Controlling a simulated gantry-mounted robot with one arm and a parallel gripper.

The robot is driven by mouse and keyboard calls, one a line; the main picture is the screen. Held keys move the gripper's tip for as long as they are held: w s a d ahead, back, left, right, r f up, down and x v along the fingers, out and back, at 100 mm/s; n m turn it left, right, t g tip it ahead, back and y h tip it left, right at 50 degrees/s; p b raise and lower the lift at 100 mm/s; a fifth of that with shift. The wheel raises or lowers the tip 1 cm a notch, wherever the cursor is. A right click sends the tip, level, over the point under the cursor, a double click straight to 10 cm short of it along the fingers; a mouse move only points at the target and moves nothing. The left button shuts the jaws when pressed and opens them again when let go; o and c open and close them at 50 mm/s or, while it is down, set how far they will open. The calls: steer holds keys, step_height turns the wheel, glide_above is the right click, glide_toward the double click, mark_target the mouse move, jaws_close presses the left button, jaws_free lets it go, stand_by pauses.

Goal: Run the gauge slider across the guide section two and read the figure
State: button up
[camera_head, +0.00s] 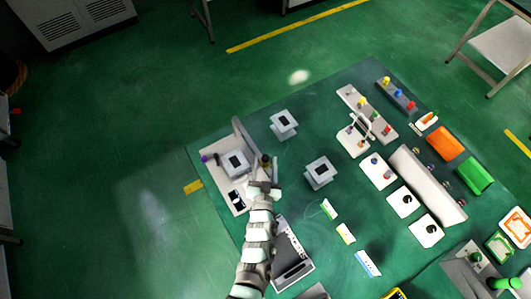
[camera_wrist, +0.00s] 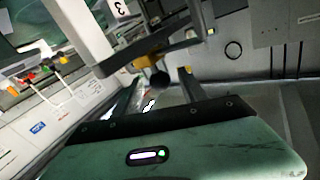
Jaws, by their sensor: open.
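My gripper (camera_head: 264,184) is at the right side of a light base plate (camera_head: 238,207) on the green table. In the wrist view its two dark fingers (camera_wrist: 160,88) are apart. A dark round knob with a yellow collar (camera_wrist: 155,72) appears between or just beyond the fingertips; contact cannot be told. The knob also shows in the head view (camera_head: 266,161). A grey block with a dark top (camera_head: 235,163) stands on the plate. Two similar blocks stand apart, one behind (camera_head: 284,122) and one to the right (camera_head: 320,171). I cannot identify the gauge slider or section two for certain.
A white face marked 3 (camera_wrist: 120,8) shows in the wrist view. A tall curved plate (camera_head: 243,136) stands behind the base plate. Switch panels (camera_head: 378,171), a long grey housing (camera_head: 425,184), orange (camera_head: 445,143) and green (camera_head: 475,176) trays fill the right. A grey device (camera_head: 291,257) lies beside my arm.

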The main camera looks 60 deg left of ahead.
steer(key=b+v, duration=0.1)
steer(key=v, duration=0.5)
steer(key=shift+r, duration=0.1)
stand_by(0.6)
